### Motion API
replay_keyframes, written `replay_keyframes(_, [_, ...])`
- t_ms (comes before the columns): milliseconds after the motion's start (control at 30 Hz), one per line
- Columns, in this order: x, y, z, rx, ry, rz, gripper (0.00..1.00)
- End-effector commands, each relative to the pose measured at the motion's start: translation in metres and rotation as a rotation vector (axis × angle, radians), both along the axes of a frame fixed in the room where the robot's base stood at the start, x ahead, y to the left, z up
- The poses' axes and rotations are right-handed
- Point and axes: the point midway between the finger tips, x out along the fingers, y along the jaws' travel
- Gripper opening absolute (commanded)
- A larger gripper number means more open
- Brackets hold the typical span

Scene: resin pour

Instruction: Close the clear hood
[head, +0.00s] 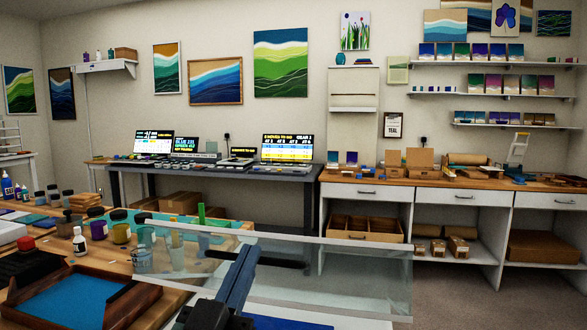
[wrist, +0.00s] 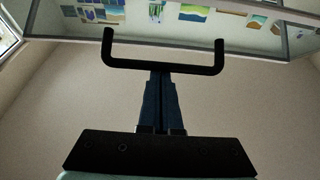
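The clear hood (head: 350,285) shows in the head view as a see-through panel with pale edges, raised and tilted over the front of the workbench. Its panel and grey frame (wrist: 250,37) cross the top of the wrist view. A black U-shaped handle (head: 285,261) is fixed to it and also shows in the wrist view (wrist: 190,68). My gripper (head: 247,252) reaches up to the middle of the handle. Its two dark blue fingers (wrist: 161,76) are together, with only a thin line between them. Their tips are at the bar; whether they touch it is unclear.
A wooden frame with a blue panel (head: 55,307) lies at the left front of the workbench. Cups (head: 121,233) and bottles (head: 79,241) stand behind it, some seen through the hood. Grey floor (head: 450,295) is open at the right.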

Motion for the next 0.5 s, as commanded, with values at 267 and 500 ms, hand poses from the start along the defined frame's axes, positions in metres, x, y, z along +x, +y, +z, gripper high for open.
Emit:
replay_keyframes(267, [-0.014, 0.005, -0.043, -0.028, -0.086, 0.000, 0.00])
replay_keyframes(500, [-0.027, 0.009, -0.068, -0.053, -0.163, 0.000, 0.00])
